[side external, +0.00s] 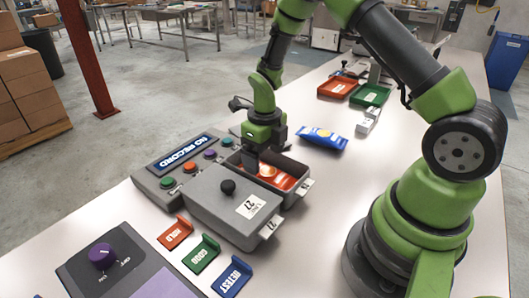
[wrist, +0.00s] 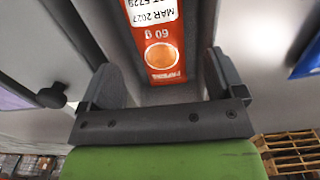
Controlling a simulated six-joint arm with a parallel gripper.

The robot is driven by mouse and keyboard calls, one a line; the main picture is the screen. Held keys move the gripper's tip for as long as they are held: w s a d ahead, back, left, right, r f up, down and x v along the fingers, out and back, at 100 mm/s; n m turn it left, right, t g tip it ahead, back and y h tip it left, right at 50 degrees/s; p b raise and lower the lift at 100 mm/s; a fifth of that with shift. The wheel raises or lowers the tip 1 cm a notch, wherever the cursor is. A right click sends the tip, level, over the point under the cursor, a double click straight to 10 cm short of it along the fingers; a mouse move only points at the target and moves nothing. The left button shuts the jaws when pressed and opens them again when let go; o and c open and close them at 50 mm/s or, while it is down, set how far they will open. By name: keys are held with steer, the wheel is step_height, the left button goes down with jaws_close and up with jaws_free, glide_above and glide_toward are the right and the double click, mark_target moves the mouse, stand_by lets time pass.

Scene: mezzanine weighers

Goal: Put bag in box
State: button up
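A red-orange bag (side external: 278,175) lies inside the open grey box (side external: 302,176). In the wrist view the bag (wrist: 158,35) shows printing that reads "60 g" and "MAR 2027". My gripper (wrist: 163,68) is open, with its two fingers wide apart on either side of the bag and not closed on it. In the side view my gripper (side external: 252,158) points down at the left end of the box; its fingertips are partly hidden by the box and lid. A grey lid (side external: 215,193) with a black knob and a "27" label is in front of the box.
A button panel (side external: 185,163) stands left. Red (side external: 176,233), green (side external: 202,253) and blue (side external: 232,277) signs stand in front. Red (side external: 338,87) and green (side external: 370,95) trays are farther back.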

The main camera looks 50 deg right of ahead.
step_height(320, 180, up, 12)
step_height(320, 180, up, 7)
steer(key=n+t, duration=0.2)
steer(key=n, duration=0.5)
glide_above(264, 168)
steer(key=s+a, duration=0.2)
steer(key=s, duration=0.1)
steer(key=s+a+r+n+t+y, duration=0.1)
steer(key=s+a+r+n+t, duration=0.1)
steer(key=s+n, duration=0.5)
steer(key=s+a+r+n+t+y, duration=0.1)
steer(key=s+a+r+n+t, duration=0.2)
steer(key=n, duration=1.5)
steer(key=s+r, duration=0.1)
steer(key=s, duration=0.3)
steer(key=shift+s+a+r, duration=0.15)
steer(key=shift+s+a, duration=0.1)
steer(key=shift+a, duration=0.1)
